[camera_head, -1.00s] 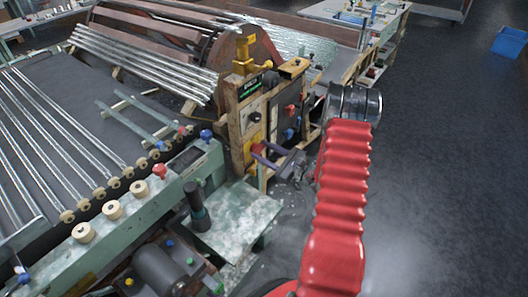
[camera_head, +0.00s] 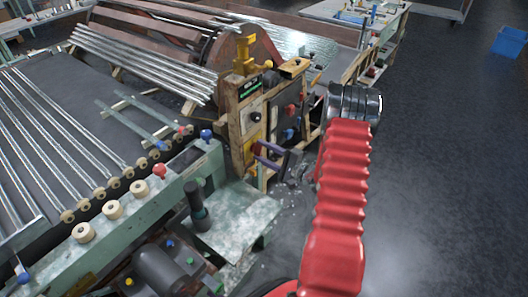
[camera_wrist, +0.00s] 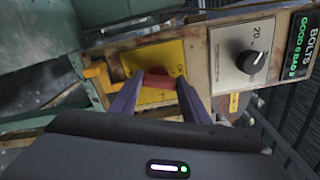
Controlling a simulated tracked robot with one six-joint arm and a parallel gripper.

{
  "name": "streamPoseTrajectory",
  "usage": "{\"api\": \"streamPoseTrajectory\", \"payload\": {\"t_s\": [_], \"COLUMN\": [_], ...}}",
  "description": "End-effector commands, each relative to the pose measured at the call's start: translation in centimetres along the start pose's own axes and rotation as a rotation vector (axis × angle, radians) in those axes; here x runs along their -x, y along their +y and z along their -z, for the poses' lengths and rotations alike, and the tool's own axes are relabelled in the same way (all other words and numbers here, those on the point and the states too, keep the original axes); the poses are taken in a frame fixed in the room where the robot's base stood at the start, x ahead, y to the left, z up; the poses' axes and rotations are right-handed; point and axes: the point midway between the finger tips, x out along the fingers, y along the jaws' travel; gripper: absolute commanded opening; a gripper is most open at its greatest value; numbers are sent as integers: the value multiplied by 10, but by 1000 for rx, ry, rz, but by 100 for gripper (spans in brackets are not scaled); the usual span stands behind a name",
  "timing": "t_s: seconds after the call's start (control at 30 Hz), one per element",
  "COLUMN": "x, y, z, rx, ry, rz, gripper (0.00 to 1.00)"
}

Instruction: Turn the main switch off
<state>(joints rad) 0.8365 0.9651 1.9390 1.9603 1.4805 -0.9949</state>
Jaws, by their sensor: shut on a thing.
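The main switch shows in the wrist view as a red handle (camera_wrist: 152,78) on a yellow plate (camera_wrist: 158,58), set in a worn panel. The handle lies across the picture, slightly tilted. My gripper (camera_wrist: 156,87) has its two dark purple fingers on either side of the handle and is shut on it. In the head view my gripper (camera_head: 260,152) reaches the lower front of the wooden control box (camera_head: 236,125). There the fingers and red arm cover part of the scene, and the handle is hard to make out.
A dial knob (camera_wrist: 250,61) on a white plate sits right of the switch, beside a green-lettered sign (camera_wrist: 301,45). Red (camera_head: 291,109) and blue (camera_head: 289,133) knobs are on the box. A green machine bed (camera_head: 150,195) stands left. Open floor (camera_head: 440,170) lies right.

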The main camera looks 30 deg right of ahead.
Motion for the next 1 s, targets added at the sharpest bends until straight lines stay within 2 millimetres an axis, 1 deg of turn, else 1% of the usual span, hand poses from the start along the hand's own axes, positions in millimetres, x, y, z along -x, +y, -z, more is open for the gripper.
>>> {"api": "streamPoseTrajectory", "payload": {"t_s": [0.2,0.4,0.63,1.0], "x": [1,1,1,1], "y": [3,4,5,6], "z": [0,-1,-2,-2], "rx": [179,296,359,368], "ry": [2,1,0,-1], "rz": [-3,-4,-5,-8], "gripper": [20,20,20,20]}}
